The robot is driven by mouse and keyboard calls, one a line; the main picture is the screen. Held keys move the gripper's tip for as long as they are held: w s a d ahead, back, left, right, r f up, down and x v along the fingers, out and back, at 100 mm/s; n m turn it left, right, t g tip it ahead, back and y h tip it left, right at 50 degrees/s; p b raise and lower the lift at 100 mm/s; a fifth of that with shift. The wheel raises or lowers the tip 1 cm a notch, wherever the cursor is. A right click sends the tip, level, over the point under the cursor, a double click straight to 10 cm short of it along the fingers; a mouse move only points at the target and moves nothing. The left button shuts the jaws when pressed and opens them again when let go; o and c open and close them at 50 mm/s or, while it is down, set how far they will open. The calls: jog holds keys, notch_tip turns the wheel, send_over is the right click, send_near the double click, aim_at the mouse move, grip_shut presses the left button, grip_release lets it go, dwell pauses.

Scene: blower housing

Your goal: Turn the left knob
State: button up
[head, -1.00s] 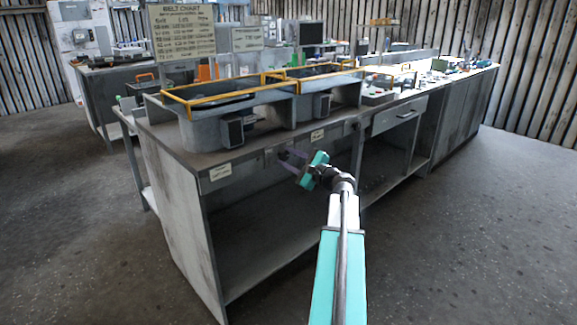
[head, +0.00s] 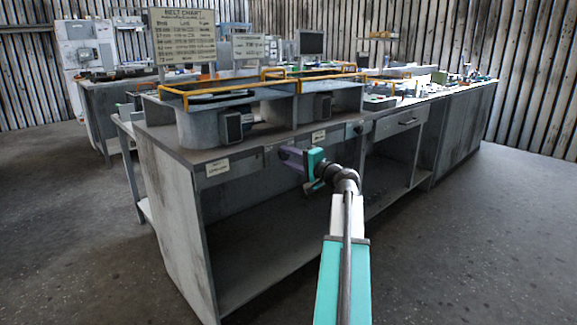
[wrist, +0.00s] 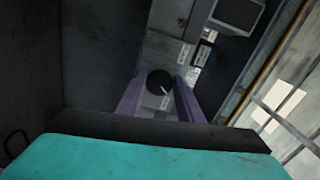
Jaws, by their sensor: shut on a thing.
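The left knob is a round black knob (wrist: 157,80) with a white pointer line, on the front edge of the bench. In the wrist view it sits between the two purple fingers of my gripper (wrist: 160,92). My gripper (head: 288,155) is shut on this knob, and its fingers mostly hide the knob in the head view. The teal gripper body is to the right of the fingers. A second dark knob (head: 358,129) shows farther right along the same front edge.
Two grey blower housings with yellow rails stand on the bench (head: 175,150). A motor box (head: 233,126) juts from the left one. A label (head: 217,167) is left of my gripper. The shelf space below is open. A belt chart sign (head: 183,36) stands behind.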

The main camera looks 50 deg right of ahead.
jog(key=shift+f+n+b, duration=0.15)
jog(key=shift+n+b, duration=0.35)
jog(key=shift+n, duration=0.2)
jog(key=o, duration=1.1)
jog(key=shift+c, duration=0.2)
jog(key=shift+s, duration=0.1)
jog(key=s+p, duration=0.3)
jog(key=s, duration=1)
jog(key=shift+s+a, duration=0.35)
jog(key=shift+a, duration=0.1)
